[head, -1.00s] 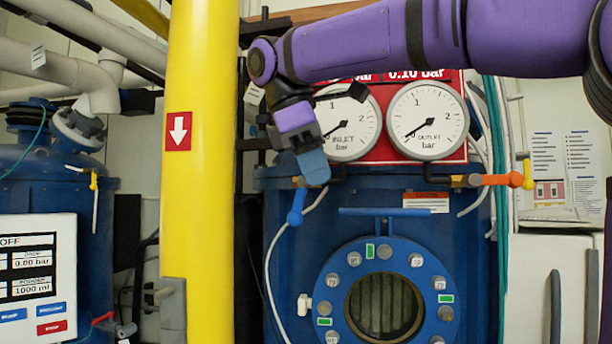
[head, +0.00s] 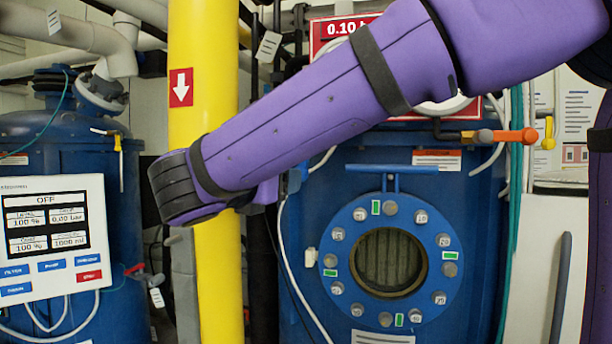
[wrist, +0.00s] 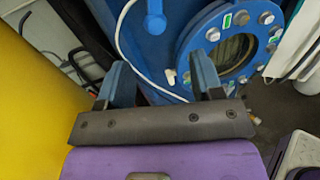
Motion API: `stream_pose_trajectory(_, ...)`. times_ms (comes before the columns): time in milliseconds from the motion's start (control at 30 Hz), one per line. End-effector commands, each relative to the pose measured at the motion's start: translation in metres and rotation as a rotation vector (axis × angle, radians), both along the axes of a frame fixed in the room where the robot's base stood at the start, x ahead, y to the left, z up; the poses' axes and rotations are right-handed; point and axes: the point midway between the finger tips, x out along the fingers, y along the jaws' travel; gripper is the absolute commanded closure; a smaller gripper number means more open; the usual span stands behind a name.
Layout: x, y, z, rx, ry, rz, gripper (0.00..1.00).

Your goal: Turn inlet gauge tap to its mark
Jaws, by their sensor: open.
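In the head view my purple arm covers the inlet gauge and hides my gripper. The tap's mark cannot be made out in either view.
A yellow pipe (head: 205,100) stands left of the blue vessel (head: 470,220), close to my arm; it also fills the wrist view's left. The vessel has a bolted round window (head: 335,255). An orange-handled tap (head: 508,136) is at right. A white control panel (head: 90,190) stands left.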

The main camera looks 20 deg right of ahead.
Motion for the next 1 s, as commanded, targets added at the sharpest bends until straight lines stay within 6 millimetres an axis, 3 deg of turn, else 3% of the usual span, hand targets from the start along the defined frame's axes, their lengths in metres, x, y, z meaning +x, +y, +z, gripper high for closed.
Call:
stream_pose_trajectory(167, 0.005, 0.002, -0.001, -0.033, 0.001, 0.031, 0.4)
stream_pose_trajectory(700, 0.061, -0.06, -0.001, -0.029, 0.0, 0.026, 0.4)
stream_pose_trajectory(1000, 0.075, -0.074, -0.001, -0.029, 0.0, 0.028, 0.4)
